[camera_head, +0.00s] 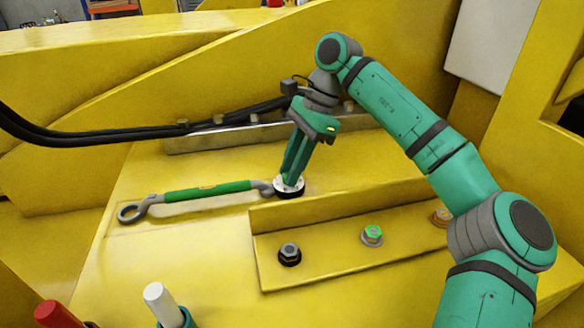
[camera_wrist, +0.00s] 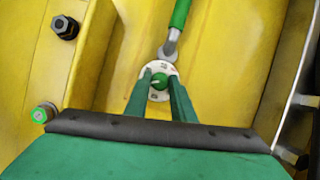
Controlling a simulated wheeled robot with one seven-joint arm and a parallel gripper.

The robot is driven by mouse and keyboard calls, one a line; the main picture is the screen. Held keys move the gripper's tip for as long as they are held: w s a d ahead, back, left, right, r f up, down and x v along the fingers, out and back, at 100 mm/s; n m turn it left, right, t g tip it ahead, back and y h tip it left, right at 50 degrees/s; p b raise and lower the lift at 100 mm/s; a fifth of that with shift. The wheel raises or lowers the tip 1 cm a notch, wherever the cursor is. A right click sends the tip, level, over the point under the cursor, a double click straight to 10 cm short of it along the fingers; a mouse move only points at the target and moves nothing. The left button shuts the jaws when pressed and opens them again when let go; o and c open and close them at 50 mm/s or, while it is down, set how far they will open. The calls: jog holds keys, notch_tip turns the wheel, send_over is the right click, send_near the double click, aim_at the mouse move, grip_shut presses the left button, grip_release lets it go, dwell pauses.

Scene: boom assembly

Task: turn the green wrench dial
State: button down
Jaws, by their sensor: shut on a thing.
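The green wrench dial is a small round green knob (camera_wrist: 160,81) on a pale round plate (camera_wrist: 146,74) in the wrist view. In the head view the pale disc with a black base (camera_head: 290,189) sits at the wrench's right end. My gripper (camera_head: 291,182) points down at it, and its two green fingers (camera_wrist: 160,83) are shut on the dial from both sides. The fingers hide part of the dial. The green-handled wrench (camera_head: 207,191) lies on the yellow surface, its ring end to the left and its other end at the disc.
A raised yellow plate carries a black bolt (camera_head: 289,254), a green-topped bolt (camera_head: 372,235) and a brownish bolt (camera_head: 440,217). Black cables (camera_head: 90,137) run behind the wrench. A white-topped post (camera_head: 163,303) and a red-topped post (camera_head: 58,314) stand at the front left.

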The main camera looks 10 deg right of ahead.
jog(key=shift+n, duration=0.6)
jog(key=c, duration=1.5)
grip_release()
jog(key=v, duration=1)
jog(key=shift+w+r, duration=0.2)
jog(key=shift+r, duration=0.2)
